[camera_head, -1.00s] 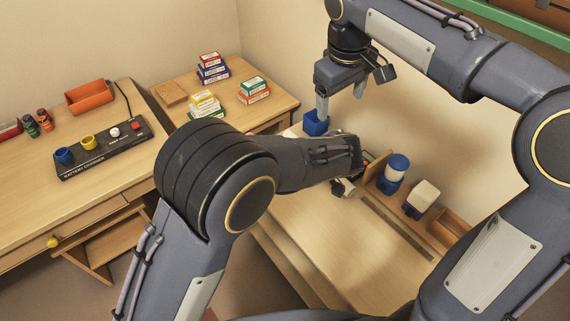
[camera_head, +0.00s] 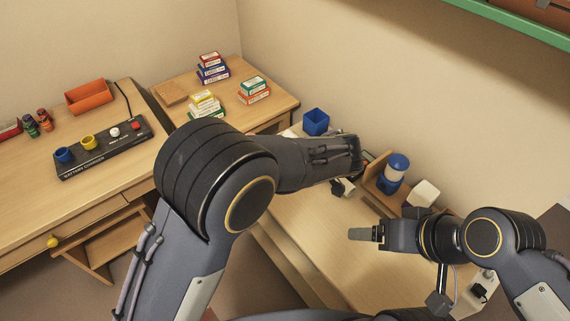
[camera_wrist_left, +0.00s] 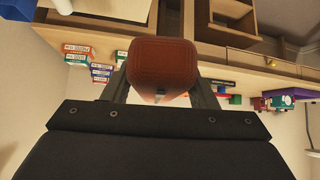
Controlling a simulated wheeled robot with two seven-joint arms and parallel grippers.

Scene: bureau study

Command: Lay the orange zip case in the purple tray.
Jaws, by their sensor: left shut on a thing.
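My left gripper (camera_head: 345,186) reaches over the back of the desk in the head view, partly hidden behind its own arm. In the left wrist view it is shut on a reddish-brown, rounded case (camera_wrist_left: 163,66), which looks like the orange zip case, held between the two fingers. In the head view the case is mostly hidden by the arm. My right gripper (camera_head: 360,234) hangs empty over the right part of the desk, seen side-on, so its jaw gap does not show.
A blue cup (camera_head: 316,122) stands behind the left gripper. A wooden organiser with a blue-and-white jar (camera_head: 394,170) runs along the wall. Stacked small boxes (camera_head: 208,104) stand on the back table. An orange bin (camera_head: 90,97) and black charger (camera_head: 104,146) are on the left desk.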

